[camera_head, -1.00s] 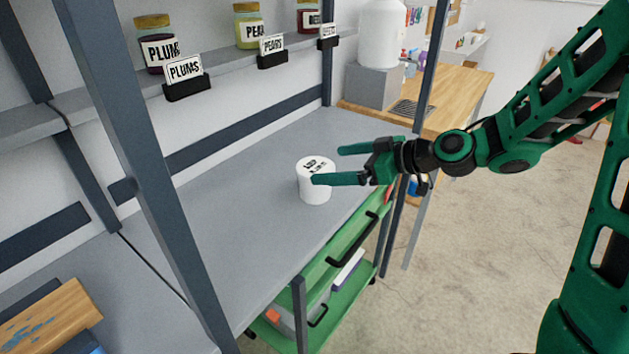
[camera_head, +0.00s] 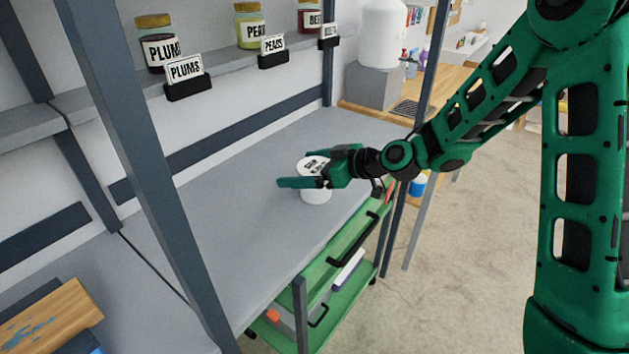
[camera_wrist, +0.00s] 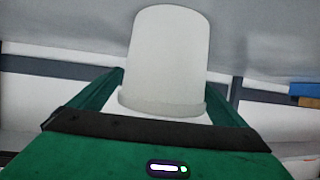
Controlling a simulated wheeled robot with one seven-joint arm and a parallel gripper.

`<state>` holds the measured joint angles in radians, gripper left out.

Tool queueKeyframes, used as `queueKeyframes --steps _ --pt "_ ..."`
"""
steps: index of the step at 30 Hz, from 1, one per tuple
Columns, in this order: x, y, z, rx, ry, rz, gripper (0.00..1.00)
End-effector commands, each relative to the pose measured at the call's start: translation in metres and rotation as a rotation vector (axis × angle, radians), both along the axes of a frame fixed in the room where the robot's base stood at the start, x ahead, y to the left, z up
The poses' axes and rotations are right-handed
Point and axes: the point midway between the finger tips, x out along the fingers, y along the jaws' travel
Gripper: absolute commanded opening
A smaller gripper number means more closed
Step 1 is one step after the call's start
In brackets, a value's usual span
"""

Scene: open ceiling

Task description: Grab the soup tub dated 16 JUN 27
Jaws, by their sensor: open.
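A white tub (camera_head: 316,196) with a white lid and black print stands upright on the grey shelf surface (camera_head: 240,190). The print is too small to read, so I cannot tell its date. My gripper (camera_head: 300,172) is open around the tub, level with its upper part. The near finger crosses in front of the tub and the far finger is mostly hidden behind it. In the wrist view the plain white tub (camera_wrist: 168,60) stands between the two green fingers, with no clear contact on either side.
Jars of plums (camera_head: 160,48), pears (camera_head: 249,28) and a dark red one (camera_head: 311,16) stand on the upper ledge behind label holders. A dark post (camera_head: 150,180) rises at front left. A green cart (camera_head: 330,270) sits below. The shelf around the tub is clear.

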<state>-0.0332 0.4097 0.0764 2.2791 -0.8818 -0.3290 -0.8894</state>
Motion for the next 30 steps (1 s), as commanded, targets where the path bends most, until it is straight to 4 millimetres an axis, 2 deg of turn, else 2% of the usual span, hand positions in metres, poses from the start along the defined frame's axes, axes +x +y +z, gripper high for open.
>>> queueKeyframes --steps 6,7,14,23,26,30 --pt "0.001 0.002 -0.001 0.0 0.0 -0.001 0.96" --pt "0.001 0.002 -0.001 0.0 0.0 -0.001 0.94" --pt "0.002 0.002 -0.001 0.0 0.0 -0.001 0.39" --pt "0.002 0.002 0.003 0.001 -0.002 -0.001 0.37" --pt "0.002 0.002 0.011 0.001 -0.005 -0.002 0.37" --pt "0.002 0.002 0.034 0.002 -0.009 -0.001 0.37"
